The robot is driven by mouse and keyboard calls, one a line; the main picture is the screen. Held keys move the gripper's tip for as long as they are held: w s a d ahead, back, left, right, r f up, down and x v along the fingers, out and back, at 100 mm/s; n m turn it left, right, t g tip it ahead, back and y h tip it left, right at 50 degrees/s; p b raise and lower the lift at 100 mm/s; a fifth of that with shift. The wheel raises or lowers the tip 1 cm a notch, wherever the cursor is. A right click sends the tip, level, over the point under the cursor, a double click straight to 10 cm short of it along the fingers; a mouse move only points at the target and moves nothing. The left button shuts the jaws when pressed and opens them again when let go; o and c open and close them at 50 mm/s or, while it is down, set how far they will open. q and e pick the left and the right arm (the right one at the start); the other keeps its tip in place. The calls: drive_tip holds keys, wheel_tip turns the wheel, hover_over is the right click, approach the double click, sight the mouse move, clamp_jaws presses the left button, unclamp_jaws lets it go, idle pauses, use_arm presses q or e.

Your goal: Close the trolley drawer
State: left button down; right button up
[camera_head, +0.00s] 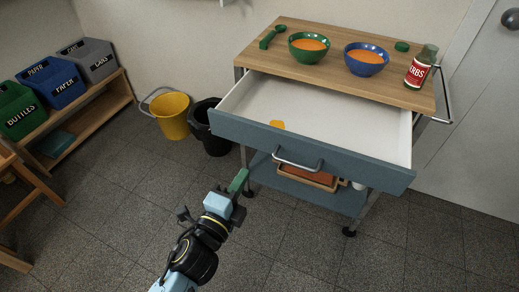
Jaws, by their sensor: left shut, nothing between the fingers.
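The trolley (340,30) has a wooden top and a blue-grey drawer (370,167) that is pulled well out toward me. The drawer's white inside (340,110) shows, with a small yellow item (277,124) lying near its front. A metal bar handle (297,162) is on the drawer front. My left gripper (239,180) is shut and empty, in front of the drawer's left half and left of the handle in the picture. I cannot tell whether it touches the drawer front. My right gripper is not in view.
On the trolley top are a green bowl (309,54), a blue bowl (352,67) and a labelled bottle (417,75). A lower shelf holds a tray (310,176). A yellow bucket (172,122) and black bin (212,146) stand left. Floor in front is clear.

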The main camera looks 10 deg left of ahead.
sight(264, 141)
use_arm(q)
drive_tip(key=b+x, duration=0.1)
drive_tip(key=x, duration=0.7)
drive_tip(key=shift+w+d+f, duration=0.1)
drive_tip(key=shift+w, duration=0.3)
drive_tip(key=shift+w+d, duration=0.2)
drive_tip(key=shift+w, duration=0.4)
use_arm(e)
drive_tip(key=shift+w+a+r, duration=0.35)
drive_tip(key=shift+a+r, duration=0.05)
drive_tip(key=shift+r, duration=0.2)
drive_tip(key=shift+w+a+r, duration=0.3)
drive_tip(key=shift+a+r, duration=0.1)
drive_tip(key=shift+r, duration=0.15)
